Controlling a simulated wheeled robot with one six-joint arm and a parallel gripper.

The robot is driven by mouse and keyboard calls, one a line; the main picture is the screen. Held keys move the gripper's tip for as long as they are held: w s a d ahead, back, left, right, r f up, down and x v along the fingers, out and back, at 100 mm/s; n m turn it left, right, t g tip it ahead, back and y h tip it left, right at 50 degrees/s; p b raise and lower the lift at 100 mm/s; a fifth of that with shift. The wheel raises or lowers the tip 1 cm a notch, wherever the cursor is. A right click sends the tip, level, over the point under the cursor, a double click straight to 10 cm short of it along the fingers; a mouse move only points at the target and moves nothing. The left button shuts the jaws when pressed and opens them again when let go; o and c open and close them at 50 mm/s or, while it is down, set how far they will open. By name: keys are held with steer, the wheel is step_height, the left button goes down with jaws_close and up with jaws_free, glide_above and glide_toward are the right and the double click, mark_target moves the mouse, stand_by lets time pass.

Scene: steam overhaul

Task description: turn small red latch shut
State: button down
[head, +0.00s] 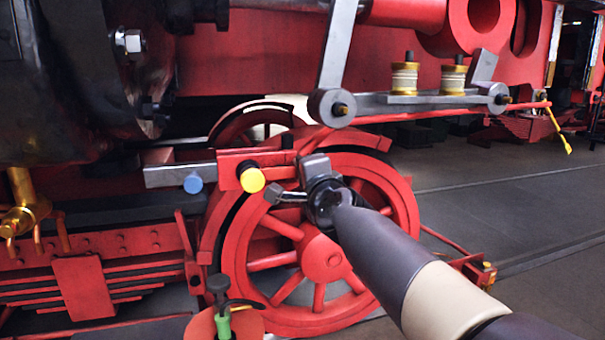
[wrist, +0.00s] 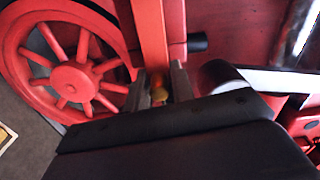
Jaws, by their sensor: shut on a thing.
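The small red latch shows as a short red bar (head: 281,173) with a yellow round knob (head: 252,180) beside it, in front of the red wheel in the head view. My gripper (head: 291,183) reaches in from the lower right and is shut on the latch, one finger on each side. A longer red bar (wrist: 154,40) runs up from there. My gripper hides part of the latch, so its exact angle cannot be told.
A grey bar with a blue knob (head: 193,183) lies left of the latch. The spoked red wheel (head: 320,262) is close behind my gripper. Grey rods (head: 410,101) cross above. Open floor (head: 500,190) lies to the right.

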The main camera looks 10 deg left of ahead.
steer(key=shift+f, duration=0.4)
steer(key=c, duration=1.4)
jaws_free()
steer(key=shift+o, duration=0.2)
steer(key=shift+r, duration=0.2)
steer(key=v, duration=1.1)
steer(key=shift+w+f, duration=0.1)
steer(key=shift+r+x, duration=0.1)
steer(key=shift+x, duration=2.6)
steer(key=shift+r+x, duration=0.15)
steer(key=shift+x, duration=2.55)
